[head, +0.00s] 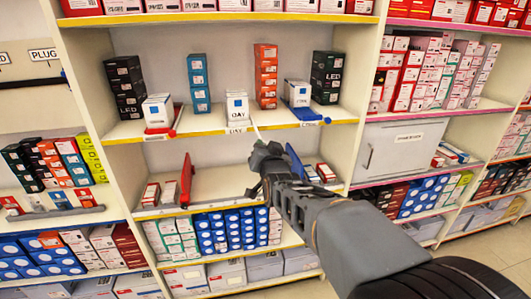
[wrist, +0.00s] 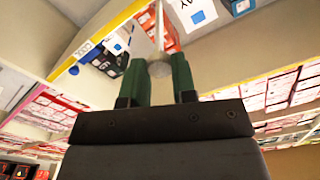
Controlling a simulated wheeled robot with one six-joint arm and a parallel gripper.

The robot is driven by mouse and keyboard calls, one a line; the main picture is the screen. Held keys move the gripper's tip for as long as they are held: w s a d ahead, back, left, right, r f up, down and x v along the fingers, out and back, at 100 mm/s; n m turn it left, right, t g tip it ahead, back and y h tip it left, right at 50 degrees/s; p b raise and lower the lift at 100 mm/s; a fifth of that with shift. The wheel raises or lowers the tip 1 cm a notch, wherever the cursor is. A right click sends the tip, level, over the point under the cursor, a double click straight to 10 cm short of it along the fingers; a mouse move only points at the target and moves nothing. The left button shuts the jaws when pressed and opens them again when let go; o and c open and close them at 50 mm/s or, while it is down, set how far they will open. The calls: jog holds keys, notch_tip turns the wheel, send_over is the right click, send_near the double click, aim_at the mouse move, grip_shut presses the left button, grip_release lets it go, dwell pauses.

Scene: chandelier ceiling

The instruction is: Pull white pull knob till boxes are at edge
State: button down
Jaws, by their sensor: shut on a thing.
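The white pull knob (wrist: 165,62) is between the green fingertips of my gripper (wrist: 166,75) in the wrist view. My gripper is shut on it. A thin white rod (wrist: 160,25) runs from the knob up towards the shelf. In the head view my gripper (head: 260,158) is just below and in front of the upper shelf's yellow edge (head: 205,131), with the rod (head: 256,131) above it. The white DAY box (head: 237,106) stands upright near this edge, just left of the rod. The knob is largely hidden by my gripper in the head view.
White boxes stand left (head: 158,111) and right (head: 300,93) on the same shelf. Behind are black (head: 126,87), blue (head: 198,84) and orange (head: 266,77) stacks. A red divider (head: 187,180) stands on the lower shelf. Floor shows at the right.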

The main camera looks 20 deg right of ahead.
jog(key=shift+s+r, duration=0.1)
jog(key=shift+s, duration=0.1)
jog(key=c, duration=0.9)
grip_release()
jog(key=shift+w, duration=0.1)
